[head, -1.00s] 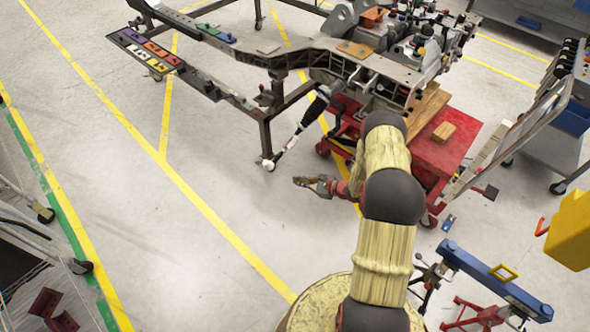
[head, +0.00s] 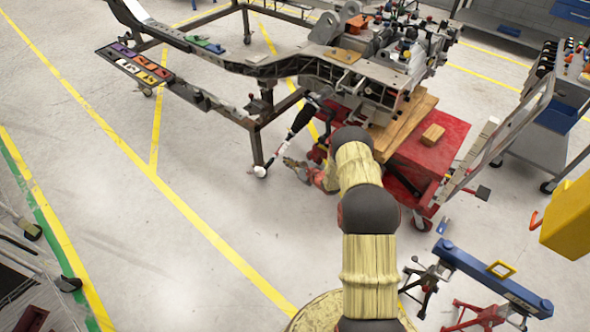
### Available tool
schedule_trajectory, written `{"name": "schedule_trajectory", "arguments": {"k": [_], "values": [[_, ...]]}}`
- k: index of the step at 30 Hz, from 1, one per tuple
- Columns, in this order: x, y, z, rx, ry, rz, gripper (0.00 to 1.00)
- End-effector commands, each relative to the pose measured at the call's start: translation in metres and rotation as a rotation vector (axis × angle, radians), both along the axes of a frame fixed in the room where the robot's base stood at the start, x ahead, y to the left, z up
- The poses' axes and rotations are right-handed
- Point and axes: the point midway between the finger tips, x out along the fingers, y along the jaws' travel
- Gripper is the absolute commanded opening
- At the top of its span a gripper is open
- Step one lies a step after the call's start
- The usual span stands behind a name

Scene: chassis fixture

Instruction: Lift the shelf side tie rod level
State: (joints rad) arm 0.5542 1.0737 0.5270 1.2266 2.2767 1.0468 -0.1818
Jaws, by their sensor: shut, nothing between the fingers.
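The tie rod (head: 302,120) hangs from the chassis side by the red cart, with a black bellows at its upper part. It slopes down and left to a pale rod and white ball end (head: 260,171), beside the foot of a stand leg. My gripper (head: 287,162) is shut and empty, just right of the lower rod in the picture. Whether it touches the rod cannot be told. My arm reaches up from the bottom of the view.
The chassis frame (head: 225,68) rests on a dark stand (head: 256,145). A red cart (head: 430,150) with wooden blocks stands right of my gripper. A blue-topped stand (head: 490,275) and a yellow object (head: 570,220) are at lower right.

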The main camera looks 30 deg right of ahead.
Motion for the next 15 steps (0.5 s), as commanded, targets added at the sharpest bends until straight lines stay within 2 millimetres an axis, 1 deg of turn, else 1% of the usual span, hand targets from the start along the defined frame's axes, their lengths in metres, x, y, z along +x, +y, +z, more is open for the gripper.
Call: {"name": "schedule_trajectory", "arguments": {"k": [1,3,6,10,15], "values": [[0.006,0.003,-0.002,-0.001,-0.001,0.002,0.0],[0.003,0.005,0.009,-0.001,-0.001,0.001,0.0],[0.001,0.009,0.019,-0.001,-0.001,0.001,0.0],[-0.001,0.013,0.029,-0.001,0.0,0.001,0.0],[-0.002,0.016,0.035,-0.001,0.0,0.001,0.0]]}}
